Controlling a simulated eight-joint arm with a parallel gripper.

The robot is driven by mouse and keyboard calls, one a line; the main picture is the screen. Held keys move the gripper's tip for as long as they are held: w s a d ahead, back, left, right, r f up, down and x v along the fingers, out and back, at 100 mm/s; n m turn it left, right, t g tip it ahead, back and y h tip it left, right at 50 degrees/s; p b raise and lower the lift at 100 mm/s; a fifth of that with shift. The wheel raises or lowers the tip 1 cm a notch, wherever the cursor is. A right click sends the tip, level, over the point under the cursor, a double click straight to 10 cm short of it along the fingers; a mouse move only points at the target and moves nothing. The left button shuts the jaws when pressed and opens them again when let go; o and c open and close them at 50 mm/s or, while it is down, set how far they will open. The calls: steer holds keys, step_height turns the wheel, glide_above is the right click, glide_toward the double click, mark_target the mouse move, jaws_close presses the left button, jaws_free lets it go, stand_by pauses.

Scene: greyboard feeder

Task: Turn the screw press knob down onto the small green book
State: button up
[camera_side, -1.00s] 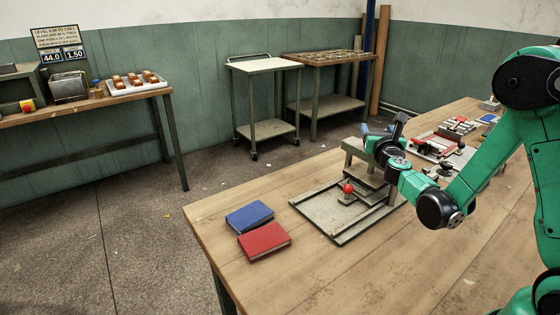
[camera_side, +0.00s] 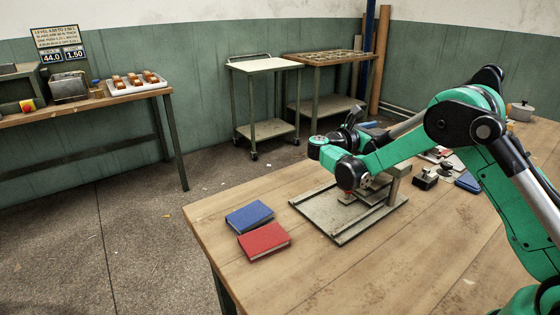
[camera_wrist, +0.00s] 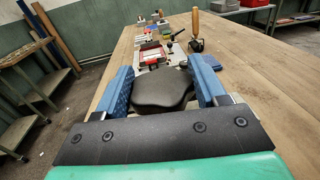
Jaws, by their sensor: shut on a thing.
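The screw press (camera_side: 398,172) stands on a grey base board (camera_side: 318,205) on the wooden table. In the wrist view, my gripper (camera_wrist: 163,78) has its blue fingers on either side of a dark, rounded knob (camera_wrist: 162,92), touching it and shut on it. In the side view, my gripper (camera_side: 357,128) is above the press, partly behind my own green wrist. My arm covers the screw and much of the press there. I cannot make out the small green book or how near the press plate is to it.
A blue book (camera_side: 249,216) and a red book (camera_side: 264,241) lie on the table left of the press. A red and white fixture (camera_wrist: 152,55) and a wooden-handled tool (camera_wrist: 196,32) stand farther along the table. The front table area is clear.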

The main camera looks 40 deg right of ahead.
steer(key=shift+d+m+g+y, duration=0.1)
steer(key=shift+m+g+y, duration=0.4)
steer(key=shift+m+g, duration=0.9)
steer(key=shift+m+g+y, duration=0.5)
steer(key=shift+m+g, duration=0.3)
steer(key=shift+g, duration=1.1)
steer(key=shift+s, duration=0.1)
steer(key=o, duration=1.3)
steer(key=shift+r, duration=9.95)
